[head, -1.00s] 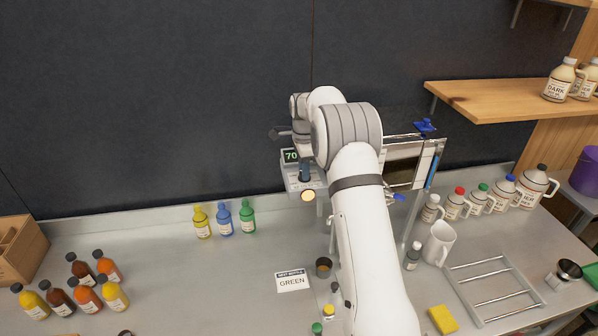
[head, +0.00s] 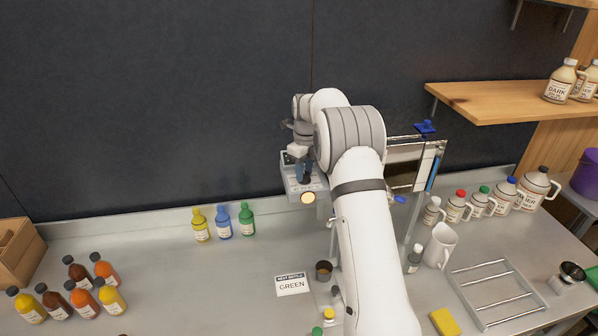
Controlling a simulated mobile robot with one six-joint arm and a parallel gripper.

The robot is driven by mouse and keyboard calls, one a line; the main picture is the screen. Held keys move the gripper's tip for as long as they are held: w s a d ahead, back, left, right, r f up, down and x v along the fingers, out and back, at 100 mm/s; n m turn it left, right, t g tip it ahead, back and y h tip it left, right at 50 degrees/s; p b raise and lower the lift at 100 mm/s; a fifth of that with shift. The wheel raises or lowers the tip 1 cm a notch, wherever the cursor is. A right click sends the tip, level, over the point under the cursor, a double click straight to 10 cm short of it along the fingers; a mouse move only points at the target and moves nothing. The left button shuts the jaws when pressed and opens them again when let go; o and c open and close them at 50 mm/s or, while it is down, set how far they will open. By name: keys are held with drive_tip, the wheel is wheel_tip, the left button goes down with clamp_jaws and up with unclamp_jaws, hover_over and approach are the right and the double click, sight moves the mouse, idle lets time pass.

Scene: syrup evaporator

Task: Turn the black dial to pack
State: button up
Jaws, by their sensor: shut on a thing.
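A small grey control box (head: 291,190) stands at the back of the bench. It has a round lit lamp (head: 308,198) on its front edge. My gripper (head: 304,174) is over the box, pointing down, with its fingers shut on the black dial (head: 305,181). Only a little dark of the dial shows under the fingers, so its pointer and the pack mark cannot be read. The box's number display is mostly hidden behind my gripper.
Yellow, blue and green bottles (head: 223,222) stand left of the box. A sign reading GREEN (head: 292,285) lies in front. A metal frame (head: 428,190) stands right of my arm, near a white jug (head: 440,246).

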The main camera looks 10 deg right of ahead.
sight(306, 174)
drive_tip(key=shift+d+f+m, duration=0.1)
drive_tip(key=shift+d+m, duration=0.1)
drive_tip(key=shift+m, duration=1)
drive_tip(key=shift+s+f, duration=0.1)
drive_tip(key=o, duration=1)
drive_tip(key=shift+a, duration=0.1)
drive_tip(key=shift+r, duration=0.25)
wheel_tip(306, 174, up, 8)
drive_tip(key=shift+f+b, duration=0.2)
drive_tip(key=shift+b, duration=0.55)
